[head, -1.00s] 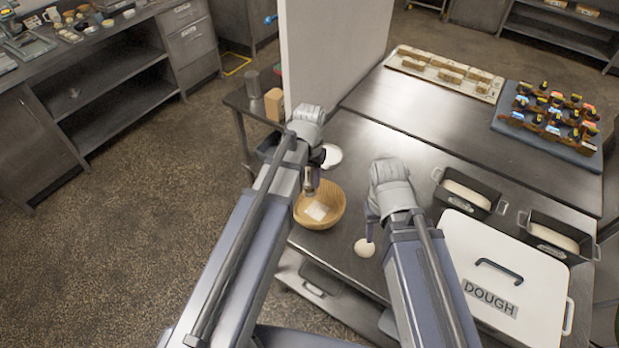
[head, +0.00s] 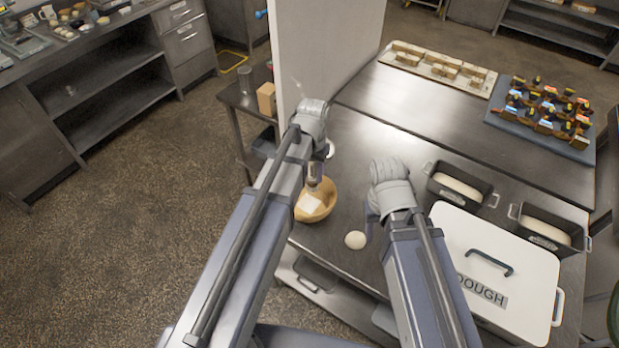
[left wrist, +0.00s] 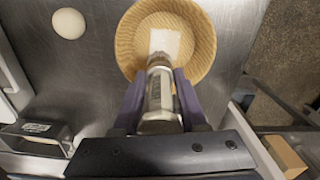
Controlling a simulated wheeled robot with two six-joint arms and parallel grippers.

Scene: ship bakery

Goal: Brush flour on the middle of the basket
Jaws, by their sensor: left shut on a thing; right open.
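My left gripper (head: 313,180) is shut on a brush, whose silvery handle (left wrist: 162,98) stands between the fingers in the left wrist view. The round tan woven basket (head: 328,191) is on the metal table below this gripper. In the left wrist view the basket (left wrist: 205,40) lies straight ahead, its near rim partly hidden by the brush and fingers. My right gripper (head: 370,224) is open over the table, right of the basket, near a pale dough ball (head: 355,240).
A white box marked DOUGH (head: 520,265) and two dark loaf tins (head: 434,186) (head: 580,240) are to the right. A white wall panel (head: 320,60) rises behind my left gripper. The dough ball also shows in the left wrist view (left wrist: 68,23).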

